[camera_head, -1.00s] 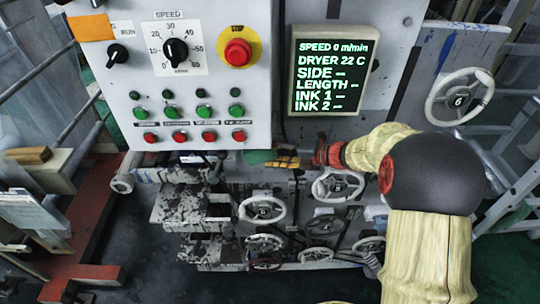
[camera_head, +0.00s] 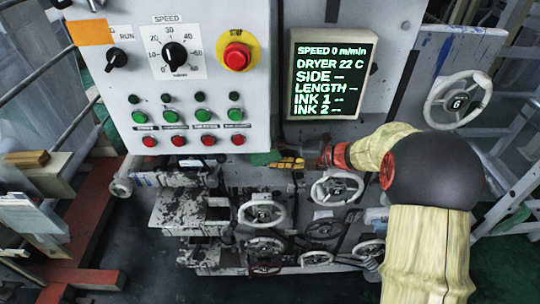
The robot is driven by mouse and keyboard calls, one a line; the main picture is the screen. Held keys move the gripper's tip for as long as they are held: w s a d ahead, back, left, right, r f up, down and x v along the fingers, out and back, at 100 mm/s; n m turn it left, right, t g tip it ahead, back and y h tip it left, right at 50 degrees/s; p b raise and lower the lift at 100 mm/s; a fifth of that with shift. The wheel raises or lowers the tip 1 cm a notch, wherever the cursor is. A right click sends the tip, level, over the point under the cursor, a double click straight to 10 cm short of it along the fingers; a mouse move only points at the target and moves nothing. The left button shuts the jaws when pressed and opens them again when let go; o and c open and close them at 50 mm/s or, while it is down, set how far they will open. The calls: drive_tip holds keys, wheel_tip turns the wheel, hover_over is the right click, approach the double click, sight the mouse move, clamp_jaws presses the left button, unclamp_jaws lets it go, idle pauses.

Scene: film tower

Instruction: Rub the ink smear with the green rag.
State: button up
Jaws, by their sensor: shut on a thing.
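The green rag (camera_head: 264,158) shows as a small green patch just below the lower right corner of the grey control panel. My gripper (camera_head: 286,164), with yellow fingers, is shut on the rag's right side. My arm reaches in from the right. The rag is partly hidden by the panel edge and the fingers. A blue streak (camera_head: 442,54), which may be the ink smear, is on the pale machine wall at the upper right, well apart from the rag. Smaller blue marks (camera_head: 172,180) are on the machine below the panel. I cannot tell which is the smear.
The control panel (camera_head: 262,100) with knobs and buttons overhangs the rag. A display screen (camera_head: 332,78) is above my gripper. Several handwheels (camera_head: 262,211) stick out below, and another (camera_head: 457,99) is at the right. Dark open floor (camera_head: 130,240) lies at the lower left.

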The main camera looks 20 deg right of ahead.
drive_tip(key=shift+s+d, duration=0.35)
drive_tip(key=shift+d, duration=0.8)
drive_tip(key=shift+s+d, duration=0.35)
drive_tip(key=shift+d, duration=0.85)
drive_tip(key=shift+s+d, duration=0.35)
drive_tip(key=shift+d, duration=0.8)
drive_tip(key=shift+w+a+b, duration=0.15)
drive_tip(key=shift+w+a, duration=0.3)
drive_tip(key=shift+a, duration=1)
drive_tip(key=shift+w+a+b, duration=0.2)
drive_tip(key=shift+w+a, duration=0.3)
drive_tip(key=shift+a, duration=0.9)
drive_tip(key=shift+w+a+b, duration=0.15)
drive_tip(key=shift+w+a, duration=0.3)
drive_tip(key=shift+a, duration=1)
drive_tip(key=shift+s+d, duration=0.25)
drive_tip(key=shift+d, duration=0.4)
drive_tip(key=shift+s+d, duration=0.25)
drive_tip(key=shift+d, duration=0.35)
drive_tip(key=shift+s+d, duration=0.25)
drive_tip(key=shift+d, duration=0.4)
